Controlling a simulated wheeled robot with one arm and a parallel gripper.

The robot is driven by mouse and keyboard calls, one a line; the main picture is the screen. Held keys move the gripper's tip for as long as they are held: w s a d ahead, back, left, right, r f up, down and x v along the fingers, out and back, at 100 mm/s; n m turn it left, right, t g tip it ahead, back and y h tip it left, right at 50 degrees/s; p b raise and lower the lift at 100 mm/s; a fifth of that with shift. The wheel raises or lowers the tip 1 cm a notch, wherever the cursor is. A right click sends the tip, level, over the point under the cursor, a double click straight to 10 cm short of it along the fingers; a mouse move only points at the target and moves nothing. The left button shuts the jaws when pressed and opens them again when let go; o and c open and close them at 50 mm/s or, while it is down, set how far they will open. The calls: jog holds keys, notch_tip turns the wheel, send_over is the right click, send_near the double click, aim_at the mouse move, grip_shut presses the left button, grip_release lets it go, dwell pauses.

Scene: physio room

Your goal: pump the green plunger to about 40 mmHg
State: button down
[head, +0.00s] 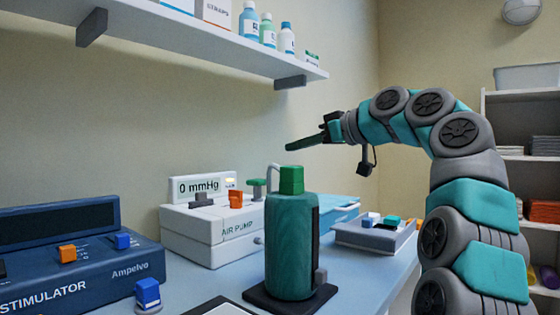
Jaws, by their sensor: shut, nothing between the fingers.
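The air pump (190,232) is a white box on the bench, left of centre, labelled AIR PUMP. Its display (190,187) reads 0 mmHg. The green plunger (257,184) stands up at the right end of the pump's top, with a flat green head on a short stem. A grey control and an orange control (236,199) sit to its left. My gripper (290,147) is shut and empty, in the air above and a little right of the plunger in the picture, not touching it. The plunger's lower part is close to a green bottle's outline.
A large green bottle (290,245) on a dark base stands in front of the pump's right end. A blue stimulator (80,255) is at the left. A grey tray (372,237) with small items is at the right. A wall shelf (200,45) with bottles hangs above.

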jog(key=p, duration=0.1)
send_over(257, 190)
jog(key=d, duration=0.2)
notch_tip(257, 190, down, 2)
jog(key=f+b, duration=0.2)
jog(key=f, duration=0.1)
jog(key=shift+s+d+f+b, duration=0.15)
jog(key=shift+s+b, duration=0.1)
jog(key=shift+b, duration=0.15)
jog(key=shift+f+b, duration=0.6)
